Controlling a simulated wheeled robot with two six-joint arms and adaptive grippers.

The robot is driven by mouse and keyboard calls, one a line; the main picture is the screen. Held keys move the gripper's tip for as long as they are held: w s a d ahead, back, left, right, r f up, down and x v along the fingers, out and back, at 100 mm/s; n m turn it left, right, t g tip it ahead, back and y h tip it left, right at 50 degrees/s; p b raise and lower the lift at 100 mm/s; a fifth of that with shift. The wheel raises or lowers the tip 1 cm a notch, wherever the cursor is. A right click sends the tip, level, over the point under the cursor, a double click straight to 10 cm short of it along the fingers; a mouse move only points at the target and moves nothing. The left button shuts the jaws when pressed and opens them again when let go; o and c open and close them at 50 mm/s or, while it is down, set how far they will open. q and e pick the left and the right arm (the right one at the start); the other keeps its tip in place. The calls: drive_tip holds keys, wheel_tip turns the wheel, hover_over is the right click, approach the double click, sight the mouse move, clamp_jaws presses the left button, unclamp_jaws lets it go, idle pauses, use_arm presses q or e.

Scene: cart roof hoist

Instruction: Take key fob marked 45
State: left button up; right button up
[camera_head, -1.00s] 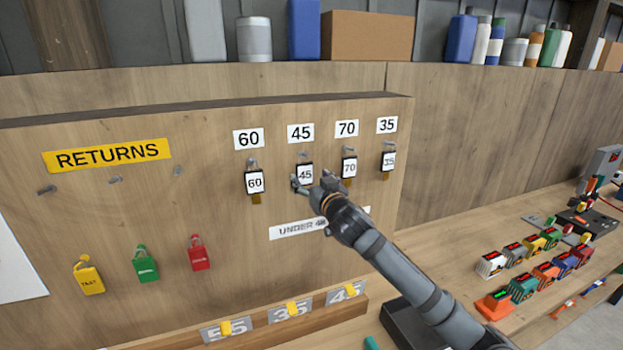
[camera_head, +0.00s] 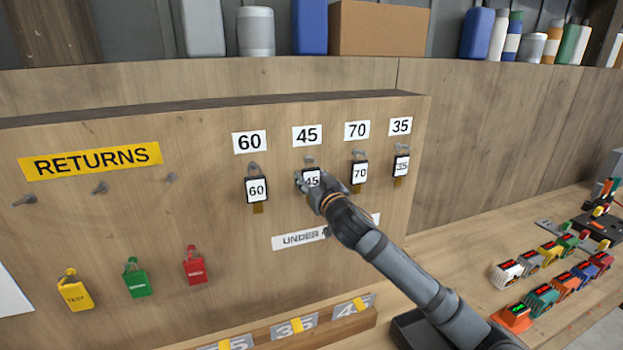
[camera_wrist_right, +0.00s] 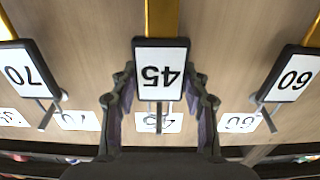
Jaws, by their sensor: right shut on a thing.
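The key fob marked 45 (camera_head: 312,177) is a white-faced tag with a black frame, upright at the board under the 45 label (camera_head: 307,135). My right gripper (camera_head: 313,188) is shut on it, one finger at each side. In the right wrist view the fob (camera_wrist_right: 160,70) appears upside down between the fingers (camera_wrist_right: 160,100), with a yellow strip behind it. Its peg (camera_head: 309,159) shows just above it in the head view. I cannot tell whether the fob still hangs on the peg. My left gripper is not in view.
Fob 60 (camera_head: 257,190) hangs to the left; fobs 70 (camera_head: 360,173) and 35 (camera_head: 402,165) hang to the right. The RETURNS sign (camera_head: 90,161) has empty pegs below it. Yellow, green and red padlock-shaped tags hang lower left. Several small coloured blocks stand on the right bench.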

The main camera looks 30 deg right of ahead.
drive_tip(key=shift+c, duration=1.2)
drive_tip(key=o, duration=0.4)
drive_tip(key=c, duration=0.7)
drive_tip(key=shift+o, duration=0.2)
drive_tip(key=shift+r, duration=0.1)
use_arm(q)
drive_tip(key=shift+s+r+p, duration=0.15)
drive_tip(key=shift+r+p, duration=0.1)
drive_tip(key=shift+p, duration=0.05)
use_arm(e)
drive_tip(key=shift+r, duration=0.35)
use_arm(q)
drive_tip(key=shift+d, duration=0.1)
use_arm(e)
drive_tip(key=shift+s, duration=0.1)
